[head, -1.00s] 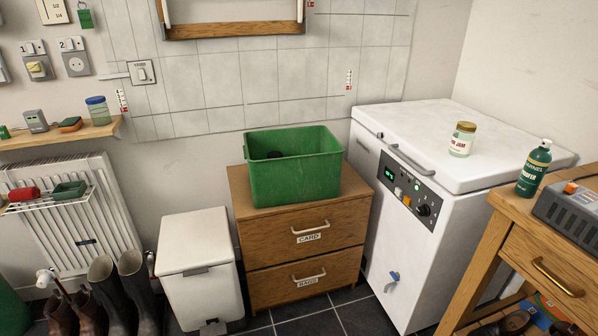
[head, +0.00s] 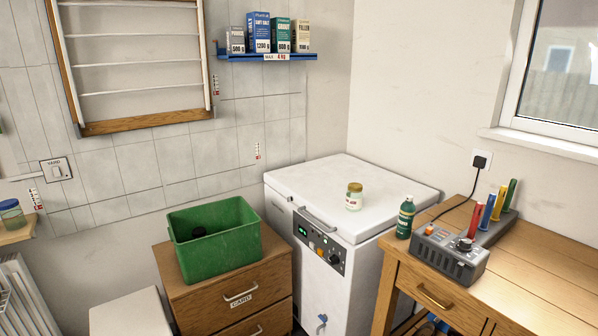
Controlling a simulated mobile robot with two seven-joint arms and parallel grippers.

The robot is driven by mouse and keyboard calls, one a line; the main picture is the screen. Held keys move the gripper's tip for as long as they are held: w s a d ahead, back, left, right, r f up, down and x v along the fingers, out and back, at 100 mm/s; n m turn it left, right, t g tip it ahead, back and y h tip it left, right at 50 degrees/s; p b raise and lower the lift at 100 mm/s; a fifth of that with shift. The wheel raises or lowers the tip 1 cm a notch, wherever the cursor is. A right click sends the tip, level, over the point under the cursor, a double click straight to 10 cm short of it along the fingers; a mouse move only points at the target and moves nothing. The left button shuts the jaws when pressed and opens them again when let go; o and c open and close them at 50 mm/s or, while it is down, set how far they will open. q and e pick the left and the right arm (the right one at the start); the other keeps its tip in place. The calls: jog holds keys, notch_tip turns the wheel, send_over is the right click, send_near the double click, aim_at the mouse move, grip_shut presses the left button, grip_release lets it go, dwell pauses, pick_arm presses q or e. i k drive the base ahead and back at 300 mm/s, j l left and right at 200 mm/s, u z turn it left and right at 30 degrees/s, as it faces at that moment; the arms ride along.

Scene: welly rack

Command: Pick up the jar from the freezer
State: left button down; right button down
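A glass jar (head: 354,197) with a yellowish lid and a pale label stands upright on the closed white lid of the chest freezer (head: 345,170). The freezer stands in the corner, with a grey handle and a dark control panel on its front. Neither of my grippers shows in the head view.
A green bottle (head: 405,217) and a grey charger unit (head: 450,252) stand on the wooden bench (head: 545,262) right of the freezer. A green crate (head: 216,240) sits on a wooden drawer cabinet (head: 235,289) to the left. The freezer lid around the jar is clear.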

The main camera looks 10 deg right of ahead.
aim_at(354, 200)
jog(key=i+z, duration=0.1)
jog(key=z, duration=0.7)
jog(key=i+j+z, duration=0.1)
jog(key=z, duration=0.25)
jog(key=j+z, duration=0.15)
jog(key=z, duration=0.25)
jog(key=i+j+z, duration=0.15)
jog(key=j+z, duration=0.15)
jog(key=i+j+z, duration=0.1)
jog(key=j+z, duration=0.25)
jog(key=j, duration=0.2)
jog(key=i+j+z, duration=0.1)
jog(key=j+z, duration=0.15)
jog(key=j, duration=2)
jog(key=i, duration=0.25)
